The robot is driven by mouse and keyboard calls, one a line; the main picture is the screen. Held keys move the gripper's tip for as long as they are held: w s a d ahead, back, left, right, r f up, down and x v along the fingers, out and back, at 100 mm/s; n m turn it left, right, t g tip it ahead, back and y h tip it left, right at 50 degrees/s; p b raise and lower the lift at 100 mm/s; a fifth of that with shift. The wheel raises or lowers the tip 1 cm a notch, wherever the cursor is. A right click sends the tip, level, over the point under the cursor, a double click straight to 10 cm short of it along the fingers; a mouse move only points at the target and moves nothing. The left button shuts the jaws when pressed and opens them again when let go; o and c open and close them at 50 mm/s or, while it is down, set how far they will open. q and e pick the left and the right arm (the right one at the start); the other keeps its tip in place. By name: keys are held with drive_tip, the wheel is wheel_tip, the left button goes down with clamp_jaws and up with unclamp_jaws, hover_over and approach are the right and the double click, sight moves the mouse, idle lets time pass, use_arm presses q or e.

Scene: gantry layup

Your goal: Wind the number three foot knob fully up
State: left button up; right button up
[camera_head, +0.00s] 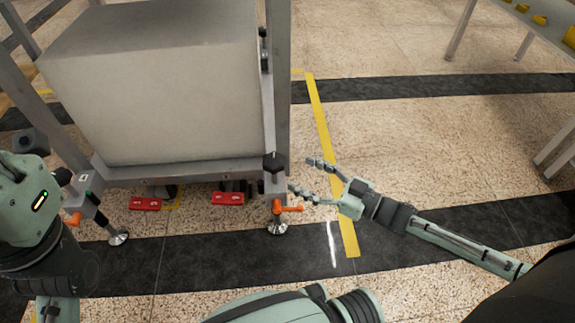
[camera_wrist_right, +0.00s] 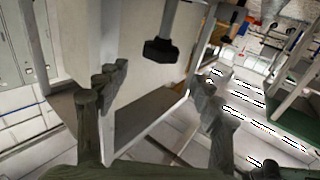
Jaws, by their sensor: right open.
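A black foot knob (camera_head: 272,160) stands upright on top of the near right levelling foot (camera_head: 278,215) of a grey metal frame. Another black knob (camera_head: 63,176) tops the near left foot. I cannot read a number on either foot. My right gripper (camera_head: 301,174) is open and empty, its fingers pointing left toward the right knob, apart from it. In the right wrist view a black knob (camera_wrist_right: 158,50) shows ahead, between and beyond the open fingers (camera_wrist_right: 152,85). My left gripper is out of view; only my left arm shows.
The frame carries a large pale block (camera_head: 160,90). Red pedals (camera_head: 228,198) sit beneath its front edge. A yellow floor line (camera_head: 328,150) and dark floor strips run past the frame. Open floor lies to the right, with a table (camera_head: 535,25) at the far upper right.

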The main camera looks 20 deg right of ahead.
drive_tip(key=v, duration=0.2)
drive_tip(key=shift+s+d, duration=0.2)
idle(0.3)
